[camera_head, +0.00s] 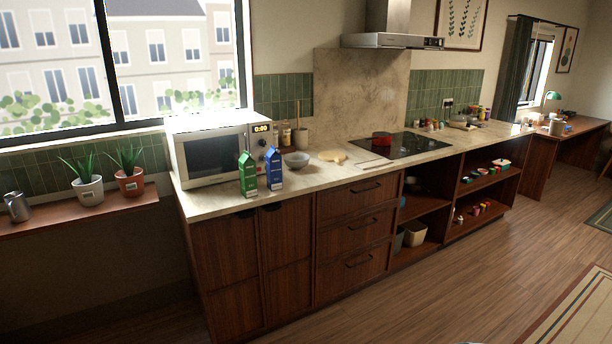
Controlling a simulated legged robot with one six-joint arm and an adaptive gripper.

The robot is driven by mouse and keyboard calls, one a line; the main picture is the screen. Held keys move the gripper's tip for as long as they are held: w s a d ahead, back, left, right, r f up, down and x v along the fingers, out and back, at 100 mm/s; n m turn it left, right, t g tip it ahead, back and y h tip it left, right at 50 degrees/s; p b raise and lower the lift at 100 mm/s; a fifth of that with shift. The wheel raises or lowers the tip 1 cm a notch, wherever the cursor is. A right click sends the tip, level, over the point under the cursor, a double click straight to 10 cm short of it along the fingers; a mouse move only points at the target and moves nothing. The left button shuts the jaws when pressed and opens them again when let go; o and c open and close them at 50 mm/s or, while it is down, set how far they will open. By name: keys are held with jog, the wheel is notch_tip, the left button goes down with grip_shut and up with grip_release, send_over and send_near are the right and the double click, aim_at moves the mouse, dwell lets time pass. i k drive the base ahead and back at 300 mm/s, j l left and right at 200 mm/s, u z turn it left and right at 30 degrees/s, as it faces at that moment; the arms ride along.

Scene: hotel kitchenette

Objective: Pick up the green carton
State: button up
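The green carton (247,174) stands upright on the pale counter (217,204), near its front edge and in front of the microwave. My gripper is not recognisable in this view. A small grey shape at the bottom edge may be part of my body, but it is too cut off to tell.
The white microwave (211,157) stands close behind the green carton. A grey bowl (296,160) is to the right of the cartons. Potted plants (90,190) sit on a lower shelf at left. The wooden floor (432,295) before the cabinets is clear.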

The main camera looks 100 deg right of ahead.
aim_at(247, 166)
jog(key=l+z, duration=0.1)
jog(key=z, duration=0.3)
jog(key=k+l+z, duration=0.1)
jog(key=z, duration=0.3)
jog(key=l+z, duration=0.2)
jog(key=z, duration=0.2)
jog(key=l+z, duration=0.15)
jog(key=z, duration=0.25)
jog(key=l+z, duration=0.2)
jog(key=l, duration=0.25)
jog(key=i+l+z, duration=0.2)
jog(key=l, duration=0.25)
jog(key=l+z, duration=0.2)
jog(key=l, duration=0.25)
jog(key=i+l+z, duration=0.2)
jog(key=l, duration=0.65)
jog(key=z, duration=1.35)
jog(key=i+j, duration=0.05)
jog(key=j, duration=0.05)
